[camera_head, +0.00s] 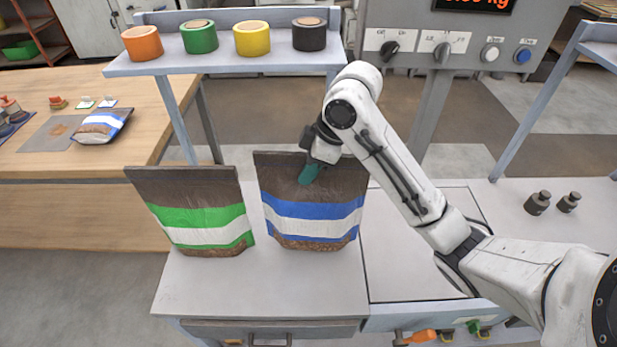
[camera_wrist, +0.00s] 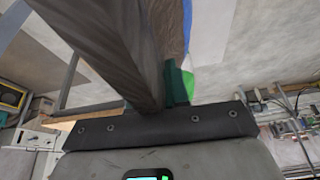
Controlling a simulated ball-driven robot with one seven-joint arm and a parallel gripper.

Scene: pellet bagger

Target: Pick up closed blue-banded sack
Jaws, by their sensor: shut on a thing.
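The blue-banded sack (camera_head: 309,218) stands upright on the light grey bench, brown with blue and white bands. My gripper (camera_head: 312,172) is at its upper part, with a teal finger against the front face. The gripper is shut on this sack. In the wrist view, the dark brown sack material (camera_wrist: 110,45) fills the space by my gripper (camera_wrist: 165,85), and a teal finger shows beside it. From the head view I cannot tell whether the sack's base is touching the bench. The far finger is hidden behind the sack.
A green-banded sack (camera_head: 205,222) stands close on the left. A shelf (camera_head: 225,58) with several tape rolls is behind. A control panel (camera_head: 450,45) rises at the back right. Another blue-banded sack (camera_head: 102,126) lies on the wooden table (camera_head: 130,148). Two weights (camera_head: 552,202) stand at right.

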